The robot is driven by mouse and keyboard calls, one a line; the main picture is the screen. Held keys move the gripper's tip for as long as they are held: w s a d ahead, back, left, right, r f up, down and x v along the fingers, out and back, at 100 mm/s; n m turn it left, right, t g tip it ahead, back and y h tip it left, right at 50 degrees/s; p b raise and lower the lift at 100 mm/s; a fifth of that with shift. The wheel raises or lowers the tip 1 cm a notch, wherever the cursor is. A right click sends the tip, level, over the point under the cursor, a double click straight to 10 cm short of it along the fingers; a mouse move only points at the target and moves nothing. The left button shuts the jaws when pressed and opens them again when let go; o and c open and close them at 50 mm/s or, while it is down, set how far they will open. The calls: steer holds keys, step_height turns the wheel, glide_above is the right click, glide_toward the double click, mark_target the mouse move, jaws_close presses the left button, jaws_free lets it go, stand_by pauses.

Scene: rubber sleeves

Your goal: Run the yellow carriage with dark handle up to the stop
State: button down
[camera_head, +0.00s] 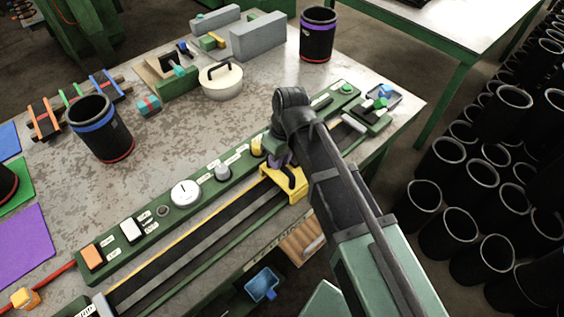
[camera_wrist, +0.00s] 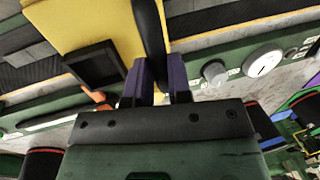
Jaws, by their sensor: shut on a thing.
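The yellow carriage (camera_head: 287,190) sits on the dark rail track (camera_head: 205,253) along the table's front edge, toward the right part of the track. It also fills the upper middle of the wrist view (camera_wrist: 85,22). Its dark handle (camera_wrist: 150,35) stands between the purple fingers of my gripper (camera_wrist: 156,82), which is shut on it. In the head view my gripper (camera_head: 279,160) is at the carriage, partly hidden by my arm. My arm also covers the track right of the carriage, so I cannot make out the stop there.
A green control panel (camera_head: 160,217) with a dial (camera_head: 186,193), switches and knobs runs just behind the track. A black cup with a blue band (camera_head: 100,128), a white lidded pot (camera_head: 220,82) and grey blocks (camera_head: 258,37) stand farther back. Black sleeves (camera_head: 447,235) stand on the floor at right.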

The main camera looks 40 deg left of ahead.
steer(key=shift+w, duration=0.2)
steer(key=c, duration=1.1)
jaws_free()
steer(key=shift+o, duration=0.2)
step_height(320, 180, up, 11)
steer(key=w+p, duration=0.2)
steer(key=p, duration=0.8)
steer(key=shift+d+f+p, duration=0.2)
steer(key=shift+d+p, duration=0.05)
steer(key=shift+p, duration=0.1)
